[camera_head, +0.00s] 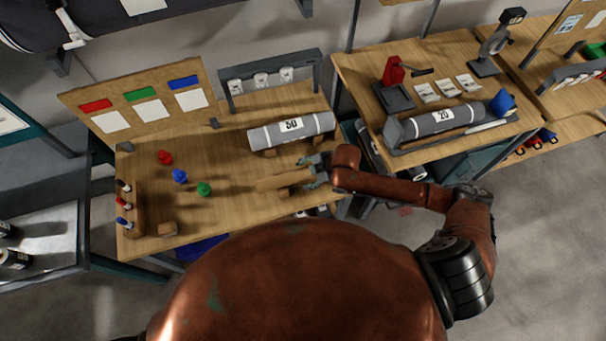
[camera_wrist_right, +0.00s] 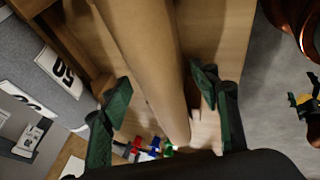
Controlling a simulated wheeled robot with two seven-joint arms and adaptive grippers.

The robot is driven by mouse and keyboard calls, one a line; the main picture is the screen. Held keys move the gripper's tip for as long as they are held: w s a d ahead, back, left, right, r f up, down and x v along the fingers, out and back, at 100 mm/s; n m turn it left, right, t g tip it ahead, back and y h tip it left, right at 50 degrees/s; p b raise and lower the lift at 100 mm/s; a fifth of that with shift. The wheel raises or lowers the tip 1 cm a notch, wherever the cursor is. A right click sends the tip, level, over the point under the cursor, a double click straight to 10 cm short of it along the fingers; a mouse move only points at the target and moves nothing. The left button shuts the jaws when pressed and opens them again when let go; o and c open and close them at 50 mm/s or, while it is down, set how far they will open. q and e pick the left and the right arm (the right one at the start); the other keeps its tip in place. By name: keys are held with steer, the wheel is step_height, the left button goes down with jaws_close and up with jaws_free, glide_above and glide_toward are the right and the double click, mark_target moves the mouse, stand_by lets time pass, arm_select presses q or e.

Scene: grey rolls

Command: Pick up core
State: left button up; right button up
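The core, a plain brown cardboard tube (camera_wrist_right: 152,60), runs lengthwise through the right wrist view, between the two green-padded fingers of my right gripper (camera_wrist_right: 162,88). The fingers are apart, with a gap visible on each side of the tube. I cannot tell how deep the tube sits between them. In the head view the core (camera_head: 272,184) lies near the right front of the wooden table, and my right gripper (camera_head: 312,172) is at its right end, partly hiding it. My left gripper is not in view.
A grey roll marked 50 (camera_head: 291,129) rests on wooden supports behind the core. Red (camera_head: 165,157), blue (camera_head: 179,176) and green (camera_head: 204,188) pieces stand on the table (camera_head: 225,215) to the left. Another bench with a grey roll marked 20 (camera_head: 443,119) stands to the right.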

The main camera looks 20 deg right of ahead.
steer(key=c, duration=1.2)
